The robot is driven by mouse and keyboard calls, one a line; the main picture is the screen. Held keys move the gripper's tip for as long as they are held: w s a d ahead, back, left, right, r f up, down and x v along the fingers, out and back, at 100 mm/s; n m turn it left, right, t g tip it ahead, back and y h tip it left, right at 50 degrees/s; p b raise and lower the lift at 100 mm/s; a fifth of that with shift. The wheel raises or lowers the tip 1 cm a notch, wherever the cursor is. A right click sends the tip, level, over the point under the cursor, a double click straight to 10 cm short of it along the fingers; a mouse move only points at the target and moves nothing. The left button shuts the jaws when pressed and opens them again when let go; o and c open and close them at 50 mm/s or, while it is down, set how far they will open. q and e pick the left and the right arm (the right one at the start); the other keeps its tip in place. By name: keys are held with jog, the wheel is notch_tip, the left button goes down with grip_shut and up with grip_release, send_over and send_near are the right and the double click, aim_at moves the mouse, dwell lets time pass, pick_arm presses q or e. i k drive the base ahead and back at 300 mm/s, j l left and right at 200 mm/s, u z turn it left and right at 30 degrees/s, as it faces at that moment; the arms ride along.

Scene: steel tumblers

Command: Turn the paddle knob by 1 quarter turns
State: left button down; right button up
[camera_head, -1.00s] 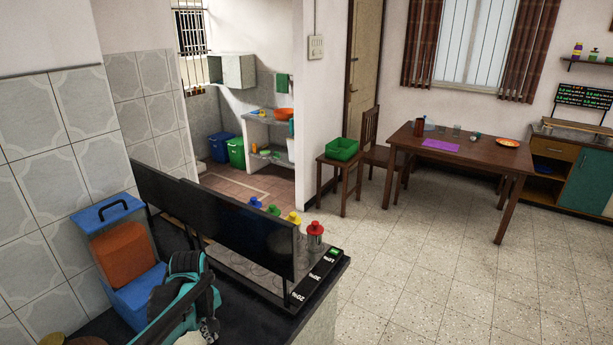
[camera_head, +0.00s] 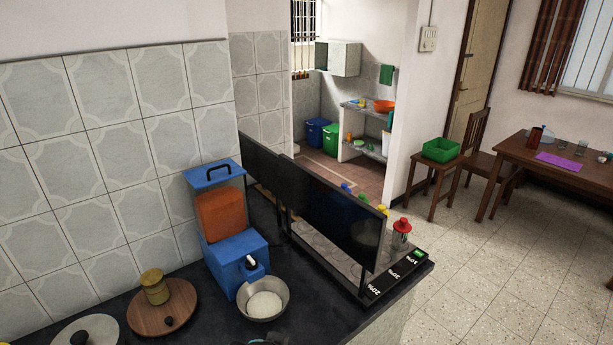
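A blue dispenser (camera_head: 236,258) with a clear upper bin of orange-red contents stands on the dark counter against the tiled wall. A small white paddle knob (camera_head: 251,262) sticks out from the front of its blue base. A metal bowl (camera_head: 283,304) holding white grains stands just in front, below the knob. Only a small teal and dark bit of my arm shows at the bottom edge, below the bowl. It is too little to show a gripper. Nothing is seen touching the knob.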

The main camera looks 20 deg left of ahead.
aim_at(251, 263)
jog(key=u, duration=1.3)
